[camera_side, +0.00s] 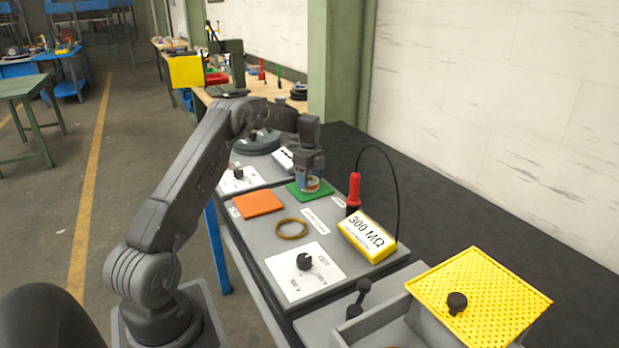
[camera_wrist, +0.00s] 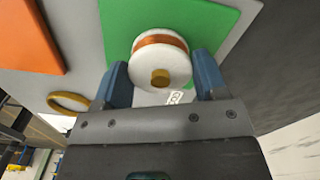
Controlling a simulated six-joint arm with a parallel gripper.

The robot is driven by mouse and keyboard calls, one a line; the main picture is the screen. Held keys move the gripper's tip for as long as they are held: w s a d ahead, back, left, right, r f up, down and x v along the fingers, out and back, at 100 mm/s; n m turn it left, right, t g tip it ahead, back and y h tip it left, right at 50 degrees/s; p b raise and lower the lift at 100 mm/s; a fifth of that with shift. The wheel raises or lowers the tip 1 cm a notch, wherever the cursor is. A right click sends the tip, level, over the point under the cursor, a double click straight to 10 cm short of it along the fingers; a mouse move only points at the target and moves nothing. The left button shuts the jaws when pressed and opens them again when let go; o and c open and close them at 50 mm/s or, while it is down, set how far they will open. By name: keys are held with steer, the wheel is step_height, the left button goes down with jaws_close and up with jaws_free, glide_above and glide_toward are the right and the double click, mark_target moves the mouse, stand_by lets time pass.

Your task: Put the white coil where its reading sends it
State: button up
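The white coil (camera_wrist: 162,50), with an orange-brown winding and a brass-coloured core, is between the two fingers of my gripper (camera_wrist: 162,80) in the wrist view. It is over the green mat (camera_wrist: 205,25). In the side view the coil (camera_side: 311,184) is low at the green mat (camera_side: 299,193), under my gripper (camera_side: 311,172); whether it rests on it is unclear. The fingers flank the coil closely; whether they press on it I cannot tell. The yellow-and-white meter (camera_side: 367,236) reads 300 MΩ. An orange mat (camera_side: 257,204) lies left of the green one.
A brass ring (camera_side: 291,228) lies empty on the grey bench. A red probe (camera_side: 354,188) stands upright by the meter, with a black cable (camera_side: 396,190) arching over. A white dial plate (camera_side: 304,272) and a perforated yellow cover (camera_side: 480,296) are nearer the camera.

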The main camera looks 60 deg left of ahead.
mark_target(310, 177)
steer(key=o, duration=0.4)
steer(key=shift+r, duration=0.15)
step_height(310, 177, up, 12)
steer(key=s+d+r+n+t, duration=0.1)
steer(key=s+d+r+n, duration=0.1)
steer(key=d+r, duration=0.35)
steer(key=s+d+r+n+t+y, duration=0.1)
steer(key=s+d+r+n, duration=0.15)
steer(key=d, duration=0.65)
steer(key=s+d+r+n, duration=0.1)
steer(key=s+d+r, duration=0.1)
steer(key=d+r, duration=0.4)
steer(key=s+d+f+n+t, duration=0.1)
steer(key=s+d+f+n, duration=0.1)
steer(key=s+d, duration=0.4)
steer(key=s+d+f+n+t, duration=0.1)
steer(key=s+d+f+n, duration=0.1)
steer(key=s+d, duration=0.3)
steer(key=s+d+f+n+t+h, duration=0.1)
steer(key=s+d+n, duration=0.3)
steer(key=s, duration=0.6)
steer(key=shift+s+d+f+t, duration=0.1)
steer(key=shift+d+f+t, duration=0.05)
steer(key=shift+d+f, duration=0.4)
steer(key=shift+d+f+t, duration=0.15)
steer(key=shift+d+f, duration=0.15)
steer(key=shift+d, duration=0.45)
